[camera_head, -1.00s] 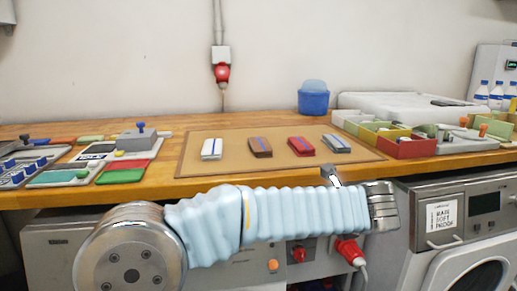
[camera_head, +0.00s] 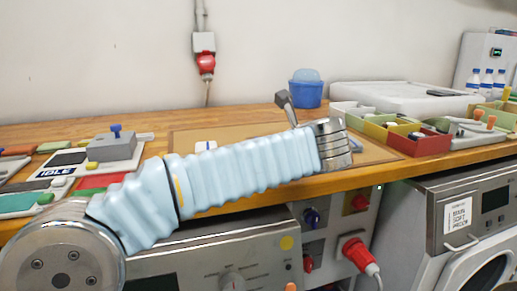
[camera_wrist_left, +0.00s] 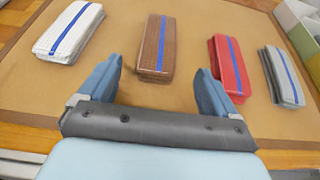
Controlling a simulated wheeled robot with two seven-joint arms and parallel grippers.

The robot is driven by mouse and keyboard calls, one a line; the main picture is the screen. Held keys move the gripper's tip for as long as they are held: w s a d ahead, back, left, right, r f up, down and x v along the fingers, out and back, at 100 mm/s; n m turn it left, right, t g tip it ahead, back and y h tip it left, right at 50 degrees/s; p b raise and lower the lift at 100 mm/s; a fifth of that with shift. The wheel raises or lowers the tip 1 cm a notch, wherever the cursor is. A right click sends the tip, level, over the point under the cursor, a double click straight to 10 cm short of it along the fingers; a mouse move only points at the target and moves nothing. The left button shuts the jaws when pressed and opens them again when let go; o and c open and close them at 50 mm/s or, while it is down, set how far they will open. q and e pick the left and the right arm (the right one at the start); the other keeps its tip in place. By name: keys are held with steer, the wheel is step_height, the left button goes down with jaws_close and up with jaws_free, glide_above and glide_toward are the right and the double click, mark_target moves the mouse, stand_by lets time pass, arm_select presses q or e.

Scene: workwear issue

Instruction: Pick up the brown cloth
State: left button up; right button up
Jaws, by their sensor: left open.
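The brown cloth (camera_wrist_left: 156,48), folded with a blue stripe, lies flat on the tan mat (camera_wrist_left: 125,25) in the left wrist view. My left gripper (camera_wrist_left: 158,86) is open and empty, its two blue-grey fingers spread just on the near side of the cloth. The cloth's near end lies roughly between the fingers' lines, apart from both. In the head view my left arm (camera_head: 240,170) crosses in front of the mat and hides the brown cloth. My right gripper is in neither view.
A white cloth (camera_wrist_left: 70,30) lies left of the brown one; a red cloth (camera_wrist_left: 230,66) and a grey cloth (camera_wrist_left: 281,75) lie right. The red cloth is close to my right-hand finger. Coloured bins (camera_head: 415,142) and a blue tub (camera_head: 306,90) stand on the bench.

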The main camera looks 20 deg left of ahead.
arm_select(q)
steer(key=x, duration=0.7)
steer(key=shift+w+a, duration=0.15)
steer(key=shift+a, duration=0.25)
steer(key=shift+r, duration=0.1)
steer(key=c, duration=1.1)
